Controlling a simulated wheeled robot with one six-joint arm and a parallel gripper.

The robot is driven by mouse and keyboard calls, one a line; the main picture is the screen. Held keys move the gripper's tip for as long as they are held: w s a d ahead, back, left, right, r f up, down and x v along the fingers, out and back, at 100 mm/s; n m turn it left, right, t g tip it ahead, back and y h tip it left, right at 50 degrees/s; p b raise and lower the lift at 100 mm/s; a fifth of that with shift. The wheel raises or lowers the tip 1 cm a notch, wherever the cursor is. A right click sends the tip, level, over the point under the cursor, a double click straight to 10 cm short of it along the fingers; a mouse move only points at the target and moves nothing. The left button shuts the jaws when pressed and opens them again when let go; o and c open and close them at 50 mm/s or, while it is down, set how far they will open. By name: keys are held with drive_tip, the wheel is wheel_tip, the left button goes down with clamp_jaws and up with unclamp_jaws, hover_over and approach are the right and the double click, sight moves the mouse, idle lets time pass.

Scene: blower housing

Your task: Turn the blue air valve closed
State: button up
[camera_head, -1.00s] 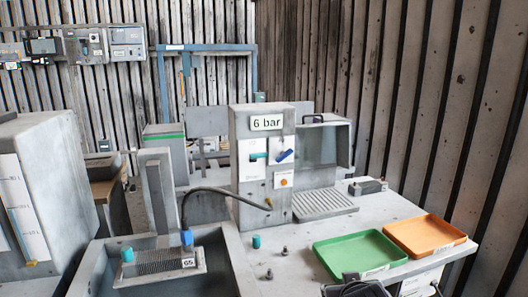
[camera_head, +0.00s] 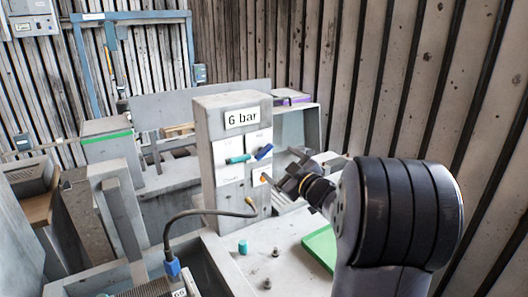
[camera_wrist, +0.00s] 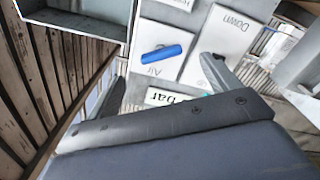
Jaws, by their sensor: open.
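The blue air valve (camera_head: 264,152) is a short bar handle on a white plate on the grey panel, tilted up to the right in the head view. In the wrist view, which is upside down, the blue handle (camera_wrist: 161,53) lies by the "Air" label, slightly tilted. My gripper (camera_head: 284,170) is to the right of the panel, close to its front. In the wrist view its open fingers (camera_wrist: 163,62) appear on either side of the handle, with a gap. I see no contact with the handle.
A teal handle (camera_head: 238,159) sits just left of the blue one, and an orange button (camera_head: 262,177) is below it. A "6 bar" sign (camera_head: 242,118) is above. A black hose (camera_head: 205,212) curves in front of the panel. A green tray (camera_head: 322,247) is partly hidden by my arm.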

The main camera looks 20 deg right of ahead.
sight(266, 155)
drive_tip(key=w, duration=0.2)
drive_tip(key=w+a+p, duration=0.1)
drive_tip(key=w, duration=0.4)
drive_tip(key=shift+w+a, duration=0.25)
drive_tip(key=shift+w, duration=0.1)
drive_tip(key=shift+c, duration=0.2)
drive_tip(key=c, duration=0.9)
drive_tip(key=shift+c, duration=0.2)
drive_tip(key=shift+m+p, duration=0.3)
drive_tip(key=shift+p, duration=0.15)
drive_tip(key=m+p, duration=0.2)
drive_tip(key=shift+r+m, duration=0.1)
drive_tip(key=shift+m, duration=0.2)
drive_tip(key=shift+a+m+p, duration=0.15)
drive_tip(key=shift+m+p, duration=0.75)
drive_tip(key=shift+m, duration=0.8)
